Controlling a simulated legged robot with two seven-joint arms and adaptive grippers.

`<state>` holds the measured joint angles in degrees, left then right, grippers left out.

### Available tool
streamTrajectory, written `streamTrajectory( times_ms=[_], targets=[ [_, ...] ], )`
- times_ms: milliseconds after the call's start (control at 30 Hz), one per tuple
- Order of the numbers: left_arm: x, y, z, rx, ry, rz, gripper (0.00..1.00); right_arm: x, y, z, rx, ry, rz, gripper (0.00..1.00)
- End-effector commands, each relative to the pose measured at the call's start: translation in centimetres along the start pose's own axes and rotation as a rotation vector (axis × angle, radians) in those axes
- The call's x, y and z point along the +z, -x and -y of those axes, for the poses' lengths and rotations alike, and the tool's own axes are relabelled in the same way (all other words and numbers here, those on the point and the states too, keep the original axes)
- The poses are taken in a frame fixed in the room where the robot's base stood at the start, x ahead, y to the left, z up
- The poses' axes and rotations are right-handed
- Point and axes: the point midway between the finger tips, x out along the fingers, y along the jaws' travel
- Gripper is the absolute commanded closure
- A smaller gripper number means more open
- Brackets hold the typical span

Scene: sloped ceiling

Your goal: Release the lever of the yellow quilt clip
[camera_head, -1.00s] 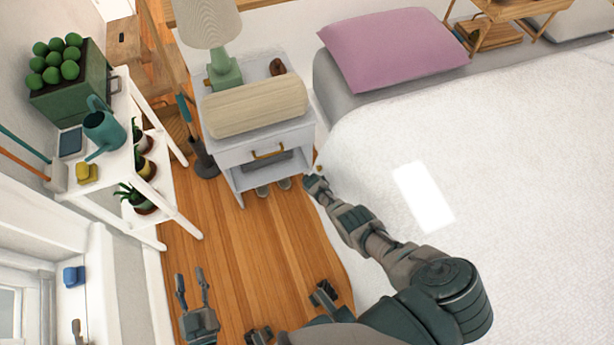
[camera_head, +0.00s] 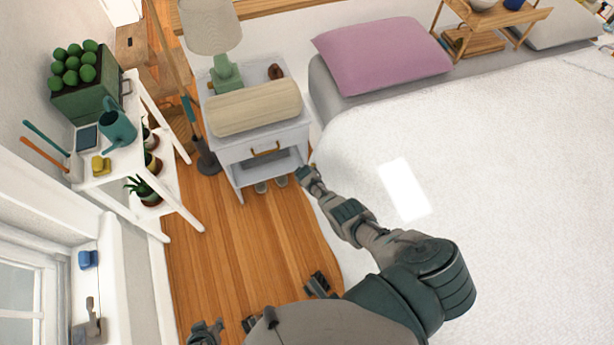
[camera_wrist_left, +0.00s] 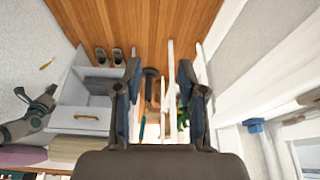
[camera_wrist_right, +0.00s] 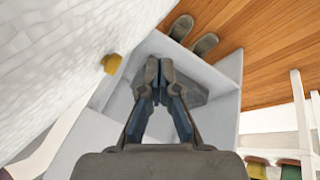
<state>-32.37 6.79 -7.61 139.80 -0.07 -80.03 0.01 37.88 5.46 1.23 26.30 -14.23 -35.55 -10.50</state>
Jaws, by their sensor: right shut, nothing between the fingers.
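The yellow clip shows in the right wrist view (camera_wrist_right: 111,63) as a small rounded yellow piece at the edge of the white quilt (camera_wrist_right: 60,75). It lies left of the fingertips of my right gripper (camera_wrist_right: 159,62), which is shut, empty and apart from it. In the head view my right gripper (camera_head: 305,175) is between the bed edge and the nightstand; I cannot make out the clip clearly there. A small yellow piece also shows in the left wrist view (camera_wrist_left: 47,63). My left gripper (camera_wrist_left: 157,75) is open and empty. The clip's lever is too small to make out.
The white nightstand (camera_head: 235,165) stands beside the bed, carrying a lamp (camera_head: 212,35) and a beige roll (camera_head: 255,107). A white plant shelf (camera_head: 150,190) stands at left with a watering can (camera_head: 117,128) and another yellow object (camera_head: 101,165). Wooden floor (camera_head: 240,240) is free between.

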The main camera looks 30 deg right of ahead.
Motion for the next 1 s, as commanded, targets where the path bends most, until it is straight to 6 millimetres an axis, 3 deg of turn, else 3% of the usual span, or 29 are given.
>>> streamTrajectory(
  times_ms=[33, 300, 900, 1000],
  targets=[
    [0.6, 0.2, 0.1, -0.003, 0.001, 0.035, 0.60, -0.4, 0.8, -0.3, 0.001, -0.001, -0.004, 1.00],
    [3.1, -0.3, 0.4, -0.008, 0.005, 0.152, 0.60, -0.3, 1.6, -0.2, 0.000, 0.000, 0.000, 1.00],
    [3.2, -0.4, 0.4, -0.008, 0.005, 0.158, 0.60, -0.2, 1.6, -0.2, 0.000, 0.000, 0.001, 1.00],
    [3.2, -0.9, 0.4, -0.008, 0.004, 0.159, 0.60, 1.0, 1.6, 0.5, -0.005, -0.002, 0.009, 1.00]
  ],
)
